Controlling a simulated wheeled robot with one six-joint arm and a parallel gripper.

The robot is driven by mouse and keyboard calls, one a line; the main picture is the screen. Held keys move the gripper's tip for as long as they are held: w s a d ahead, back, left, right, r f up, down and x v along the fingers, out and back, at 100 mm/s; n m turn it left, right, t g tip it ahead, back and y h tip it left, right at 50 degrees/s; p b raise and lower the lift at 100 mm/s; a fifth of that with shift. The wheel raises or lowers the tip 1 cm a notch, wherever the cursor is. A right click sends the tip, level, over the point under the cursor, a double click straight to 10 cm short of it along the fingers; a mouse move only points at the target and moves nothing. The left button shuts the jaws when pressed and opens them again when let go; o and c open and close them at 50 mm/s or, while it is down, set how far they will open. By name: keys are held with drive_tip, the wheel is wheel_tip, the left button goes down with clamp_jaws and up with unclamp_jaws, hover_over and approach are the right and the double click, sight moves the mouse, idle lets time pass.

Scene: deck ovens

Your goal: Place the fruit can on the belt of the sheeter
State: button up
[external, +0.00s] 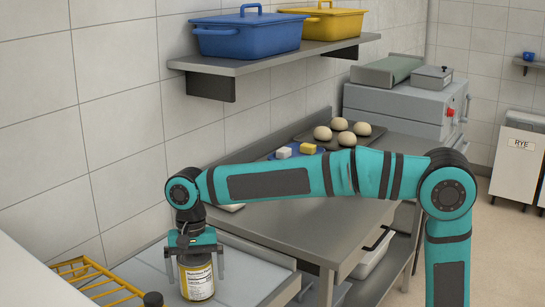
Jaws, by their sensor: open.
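One finger is on each side of the can, with a small gap visible. The can appears to stand on a pale grey flat surface (245,276) with a metal rim, which looks like the belt of the sheeter. A yellow wire guard (82,272) and a black knob (152,299) are beside it. The gripper hides the can's top.
A steel table (345,222) behind holds a dark tray (367,133) of dough balls and a blue board (275,155) with butter-like blocks. A grey machine (405,106) with a red knob stands beyond. A wall shelf (262,58) carries blue and yellow bins.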

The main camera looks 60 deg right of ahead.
drive_tip(key=r, duration=0.7)
drive_tip(key=w+d+r, duration=0.1)
drive_tip(key=r, duration=0.3)
drive_tip(key=shift+w+d, duration=0.1)
drive_tip(key=shift+r, duration=0.3)
drive_tip(key=shift+d, duration=0.15)
drive_tip(key=s+d+r+n+t, duration=0.2)
drive_tip(key=s+d+r+t, duration=0.1)
drive_tip(key=s+d+t, duration=0.4)
drive_tip(key=s+d+r+n+t, duration=0.25)
drive_tip(key=s+d, duration=0.35)
drive_tip(key=d, duration=0.3)
drive_tip(key=s+d+n+t, duration=0.2)
drive_tip(key=s+d+t, duration=0.2)
drive_tip(key=s, duration=0.3)
drive_tip(key=s+d+n+t+h, duration=0.1)
drive_tip(key=s+d+t, duration=0.3)
drive_tip(key=s, duration=0.4)
drive_tip(key=shift+f+n+t, duration=0.3)
drive_tip(key=shift+n+t, duration=0.25)
drive_tip(key=shift+n, duration=0.2)
